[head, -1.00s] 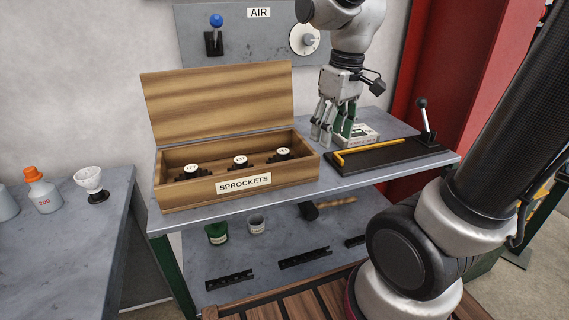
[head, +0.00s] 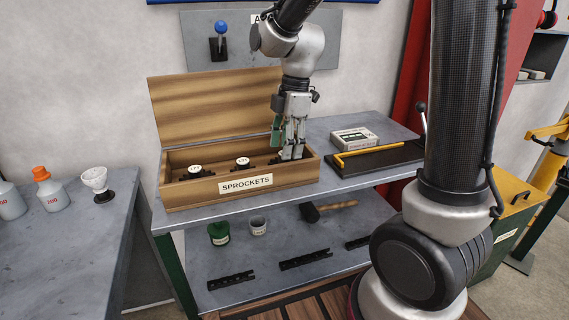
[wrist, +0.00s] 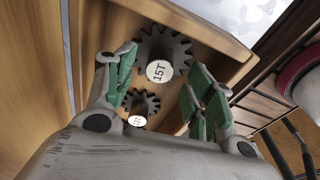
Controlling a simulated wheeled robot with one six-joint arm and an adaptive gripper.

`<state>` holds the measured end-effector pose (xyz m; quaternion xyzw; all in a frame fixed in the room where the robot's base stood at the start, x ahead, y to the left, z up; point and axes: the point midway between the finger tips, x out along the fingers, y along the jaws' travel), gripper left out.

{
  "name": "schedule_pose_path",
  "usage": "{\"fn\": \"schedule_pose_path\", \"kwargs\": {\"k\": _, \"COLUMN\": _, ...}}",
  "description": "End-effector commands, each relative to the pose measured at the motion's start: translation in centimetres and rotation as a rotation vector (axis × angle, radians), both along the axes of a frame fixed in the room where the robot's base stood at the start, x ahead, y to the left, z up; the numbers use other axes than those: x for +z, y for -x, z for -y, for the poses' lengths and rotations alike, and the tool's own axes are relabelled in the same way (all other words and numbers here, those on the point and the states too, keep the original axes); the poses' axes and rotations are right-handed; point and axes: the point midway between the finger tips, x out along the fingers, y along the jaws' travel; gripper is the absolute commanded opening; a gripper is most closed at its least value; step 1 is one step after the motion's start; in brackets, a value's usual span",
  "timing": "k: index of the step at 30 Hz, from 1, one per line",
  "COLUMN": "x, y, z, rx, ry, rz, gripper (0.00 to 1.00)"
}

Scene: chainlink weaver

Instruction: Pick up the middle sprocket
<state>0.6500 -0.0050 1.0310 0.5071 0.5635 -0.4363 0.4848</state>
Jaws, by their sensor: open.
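The middle sprocket (head: 243,164) is a dark toothed wheel with a pale-topped hub, sitting in the open wooden sprocket box (head: 190,192). Another sprocket (head: 195,172) sits to its left. The right one is mostly hidden behind my gripper (head: 287,153), which is open, points down and is over the right end of the box. In the wrist view, a sprocket marked 15T (wrist: 158,68) shows beyond and between the green-padded fingers. A smaller sprocket (wrist: 140,104) shows nearer, partly covered by my gripper's body. Nothing is held.
The raised lid (head: 205,103) stands behind the box. On the bench's right are a white box (head: 354,139) and a black fixture with a yellow bar (head: 370,153). A side table (head: 70,225) at left holds bottles and a white cup-shaped item (head: 95,180).

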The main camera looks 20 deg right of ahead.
Motion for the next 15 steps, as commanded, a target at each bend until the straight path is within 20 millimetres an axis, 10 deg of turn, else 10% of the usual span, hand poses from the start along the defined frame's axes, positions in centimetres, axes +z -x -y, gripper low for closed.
{"fn": "schedule_pose_path", "kwargs": {"k": 15, "x": -2.9, "y": 0.0, "z": -0.5, "rx": -0.002, "ry": 0.0, "rz": 0.0, "gripper": 0.43}}
